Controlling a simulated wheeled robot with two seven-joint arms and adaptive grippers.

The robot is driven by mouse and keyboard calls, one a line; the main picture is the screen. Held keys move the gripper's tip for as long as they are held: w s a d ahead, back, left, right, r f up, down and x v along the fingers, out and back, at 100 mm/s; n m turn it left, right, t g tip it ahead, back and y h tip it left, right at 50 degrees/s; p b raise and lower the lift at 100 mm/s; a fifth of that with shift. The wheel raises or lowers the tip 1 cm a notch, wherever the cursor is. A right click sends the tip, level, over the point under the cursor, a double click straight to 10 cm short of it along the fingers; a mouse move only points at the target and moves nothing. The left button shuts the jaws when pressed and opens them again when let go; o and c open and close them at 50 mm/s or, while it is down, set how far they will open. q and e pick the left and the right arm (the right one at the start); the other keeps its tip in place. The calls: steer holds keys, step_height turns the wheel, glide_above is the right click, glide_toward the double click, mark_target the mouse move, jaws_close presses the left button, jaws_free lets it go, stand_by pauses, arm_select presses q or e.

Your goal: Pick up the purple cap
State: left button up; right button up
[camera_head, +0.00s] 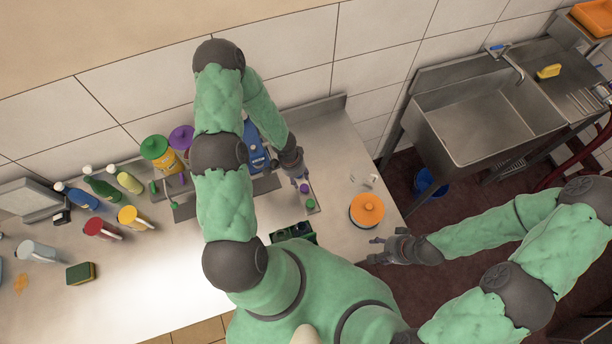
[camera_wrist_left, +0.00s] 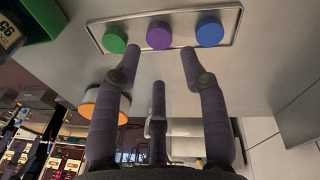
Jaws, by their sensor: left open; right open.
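The purple cap (camera_wrist_left: 159,36) sits in the middle of a shallow metal tray (camera_wrist_left: 185,14), between a green cap (camera_wrist_left: 115,41) and a blue cap (camera_wrist_left: 209,32). In the head view the purple cap (camera_head: 304,188) shows just below my left gripper (camera_head: 299,176), with the green cap (camera_head: 310,204) beyond it. The blue cap is hidden there. In the left wrist view my left gripper (camera_wrist_left: 158,62) is open and empty, its fingertips close to the caps and spread about the purple one. I cannot tell if they touch. My right gripper (camera_head: 377,250) is open and empty past the counter's right edge.
An orange-lidded container (camera_head: 367,209) stands right of the tray. A dark green crate (camera_head: 303,232) is near the front edge. A sink (camera_head: 487,115) is at the right.

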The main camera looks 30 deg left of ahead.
mark_target(303, 187)
arm_select(q)
steer(key=shift+f, duration=0.9)
steer(key=shift+w+d+f, duration=0.1)
steer(key=shift+d+f, duration=0.15)
steer(key=shift+f, duration=0.65)
steer(key=shift+w+d+f, duration=0.15)
steer(key=shift+d+f, duration=0.1)
steer(key=shift+f, duration=0.7)
steer(key=shift+w+d+f, duration=0.1)
steer(key=shift+d+f, duration=0.15)
steer(key=shift+f, duration=0.65)
steer(key=c, duration=0.4)
